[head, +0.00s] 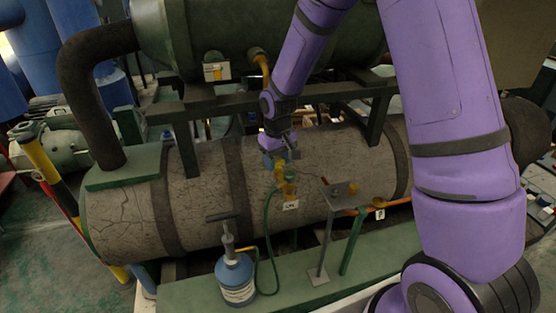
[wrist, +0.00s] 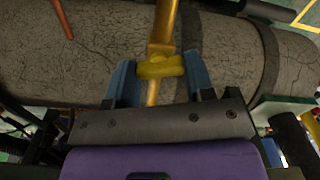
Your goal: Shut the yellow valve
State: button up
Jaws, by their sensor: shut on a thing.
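The yellow valve shows in the wrist view as a yellow handle (wrist: 160,67) across a brass-coloured pipe. My gripper (wrist: 159,76) has its two blue fingers on either side of this handle and is shut on it. In the head view my gripper (head: 279,161) is at the front of the grey cracked tank, above a small white label (head: 290,205). The fingers and wrist partly hide the handle there. The exact angle of the handle is hard to tell in the head view.
A blue bottle (head: 235,278) with a black T-shaped top stands at the tank's front, with a green hose (head: 267,234) rising from it. A metal stand (head: 328,230) is right of the valve. The large grey tank (head: 205,170) lies behind, under a green tank (head: 225,35).

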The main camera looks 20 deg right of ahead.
aim_at(278, 161)
jog(key=shift+m, duration=1.7)
jog(key=o, duration=0.9)
notch_tip(278, 161, up, 11)
jog(key=shift+f, duration=0.1)
